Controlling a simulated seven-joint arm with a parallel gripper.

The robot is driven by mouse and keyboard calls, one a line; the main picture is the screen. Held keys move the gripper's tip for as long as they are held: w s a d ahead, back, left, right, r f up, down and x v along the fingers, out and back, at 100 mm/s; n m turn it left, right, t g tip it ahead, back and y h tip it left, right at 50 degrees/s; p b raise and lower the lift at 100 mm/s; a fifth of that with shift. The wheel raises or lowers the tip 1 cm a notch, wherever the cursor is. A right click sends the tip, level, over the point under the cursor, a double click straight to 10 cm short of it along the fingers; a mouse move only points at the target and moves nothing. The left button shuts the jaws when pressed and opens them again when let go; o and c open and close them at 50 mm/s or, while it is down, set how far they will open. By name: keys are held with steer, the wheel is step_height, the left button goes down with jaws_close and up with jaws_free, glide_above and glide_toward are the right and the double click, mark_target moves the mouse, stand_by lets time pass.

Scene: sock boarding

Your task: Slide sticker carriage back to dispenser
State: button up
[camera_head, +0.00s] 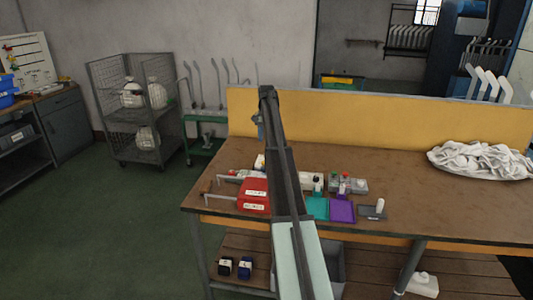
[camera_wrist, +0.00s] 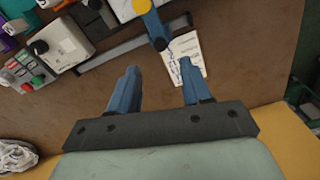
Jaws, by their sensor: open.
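My gripper (camera_wrist: 158,66) shows in the wrist view with its two blue fingers apart and nothing between them. I cannot tell for sure which part is the dispenser.
The brown bench (camera_head: 400,205) has a yellow back panel (camera_head: 370,125). Red boxes (camera_head: 254,190), a teal pad (camera_head: 317,208) and a purple pad (camera_head: 342,211) stand near the front. A white cloth pile (camera_head: 480,158) lies at right. A grey box with a black knob (camera_wrist: 62,46) is left of the rail.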

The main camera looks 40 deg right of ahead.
step_height(320, 180, down, 8)
steer(key=shift+r, duration=0.1)
stand_by(0.4)
jaws_close()
stand_by(0.3)
